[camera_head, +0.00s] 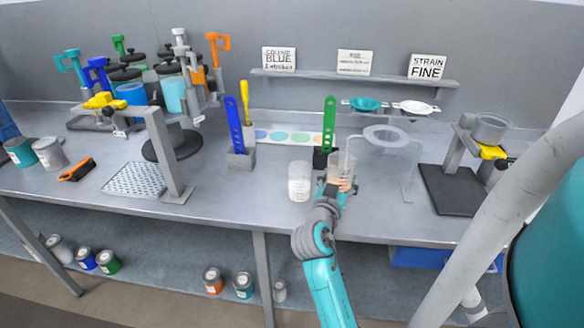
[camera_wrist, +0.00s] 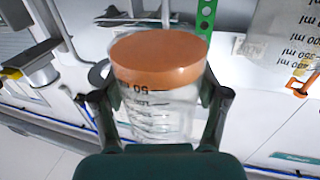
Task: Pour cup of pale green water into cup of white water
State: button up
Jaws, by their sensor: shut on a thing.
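My gripper (camera_head: 334,188) is shut on a small clear graduated cup (camera_head: 341,164) above the front part of the bench. In the wrist view the same cup (camera_wrist: 160,112) sits between both fingers, with an orange layer at one end. Its content looks orange; I see no pale green water. The cup looks about upright. The cup of white water (camera_head: 299,182) stands on the bench just left of the held cup, apart from it. In the wrist view, which looks upside down, a large graduated cup (camera_wrist: 285,35) shows at the upper right.
A grey ring stand (camera_head: 388,136) is close right of the held cup. A green slotted strip (camera_head: 328,125) stands right behind it. A palette strip (camera_head: 283,136) lies behind the white cup. A dark-based stand (camera_head: 455,190) is farther right.

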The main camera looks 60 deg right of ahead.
aim_at(327, 179)
dwell(0.4)
jog(key=shift+w+f+n, duration=0.35)
jog(key=shift+n, duration=0.55)
jog(key=shift+w+f+n+g+y, duration=0.15)
jog(key=shift+w+f+n+y, duration=0.05)
jog(key=shift+f+n, duration=0.3)
jog(key=shift+w+f+n+g+y, duration=0.15)
jog(key=shift+f+n+y, duration=0.05)
jog(key=shift+f+n, duration=0.25)
jog(key=shift+w+d+f+n, duration=0.1)
jog(key=shift+w+f+n, duration=0.35)
jog(key=shift+n, duration=1)
jog(key=r, duration=0.2)
jog(key=w+r, duration=0.1)
jog(key=r, duration=0.1)
jog(key=shift+r+g, duration=0.1)
jog(key=shift+g, duration=0.2)
jog(key=shift+f+n+y, duration=0.2)
jog(key=shift+n+y, duration=0.2)
jog(key=shift+n, duration=0.5)
jog(key=shift+s+r+n+g+p, duration=0.15)
jog(key=shift+r+n+g, duration=0.15)
jog(key=shift+r+n, duration=0.35)
jog(key=shift+r+n+g+p, duration=0.15)
jog(key=shift+r+n+g, duration=0.15)
jog(key=shift+r+n, duration=0.35)
